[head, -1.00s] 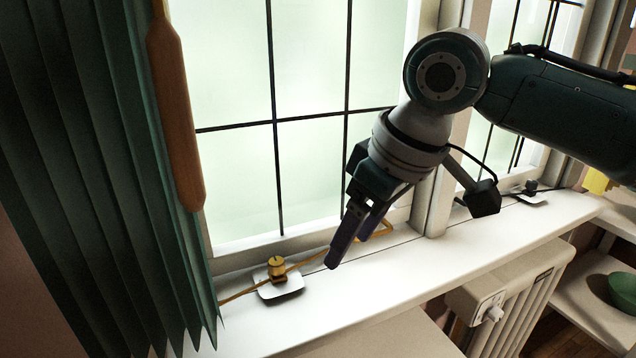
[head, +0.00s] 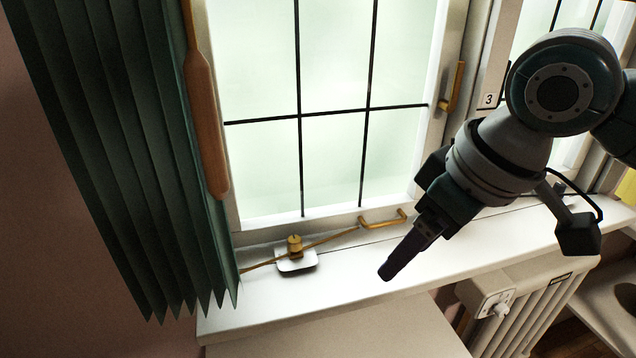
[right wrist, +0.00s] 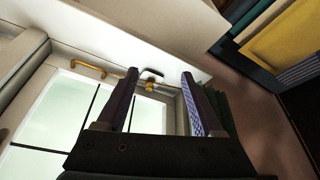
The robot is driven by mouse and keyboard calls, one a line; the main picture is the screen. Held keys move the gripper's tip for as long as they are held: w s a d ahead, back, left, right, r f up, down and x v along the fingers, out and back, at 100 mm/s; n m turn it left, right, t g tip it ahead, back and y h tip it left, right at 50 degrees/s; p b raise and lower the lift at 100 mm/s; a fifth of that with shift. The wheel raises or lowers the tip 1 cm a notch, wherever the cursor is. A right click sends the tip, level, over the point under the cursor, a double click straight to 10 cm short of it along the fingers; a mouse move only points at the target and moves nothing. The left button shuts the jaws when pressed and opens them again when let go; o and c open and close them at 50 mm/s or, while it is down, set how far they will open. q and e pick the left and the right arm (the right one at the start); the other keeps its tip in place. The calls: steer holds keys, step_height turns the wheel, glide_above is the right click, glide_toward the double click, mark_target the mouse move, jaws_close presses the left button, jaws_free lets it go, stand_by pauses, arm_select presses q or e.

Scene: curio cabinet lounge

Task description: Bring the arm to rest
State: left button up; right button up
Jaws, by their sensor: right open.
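My right gripper (head: 398,262) hangs over the white window sill (head: 350,278), its fingers pointing down and to the left. In the right wrist view the right gripper (right wrist: 157,75) shows its two fingers apart with nothing held between them. The wrist, with its grey cuff, is in front of the right part of the window. In the head view one finger largely covers the other. My left gripper is not in view.
A brass knob on a plate (head: 295,244), with a thin rod, sits on the sill. A brass handle (head: 383,220) is on the window's bottom rail. A green pleated curtain (head: 120,150) hangs left, with a wooden paddle (head: 205,130). A radiator (head: 540,300) stands below the sill.

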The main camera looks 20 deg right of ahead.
steer(key=shift+s+a, duration=0.1)
steer(key=s+a+f+m, duration=0.1)
steer(key=s+a, duration=0.1)
steer(key=s, duration=0.6)
steer(key=s+a+f+m, duration=0.1)
steer(key=s+a, duration=0.1)
steer(key=s, duration=0.7)
step_height(320, 180, up, 35)
steer(key=h+p, duration=0.1)
steer(key=p, duration=3.4)
steer(key=shift+s+d+r, duration=0.15)
steer(key=shift+s+d, duration=0.1)
steer(key=shift+d, duration=0.2)
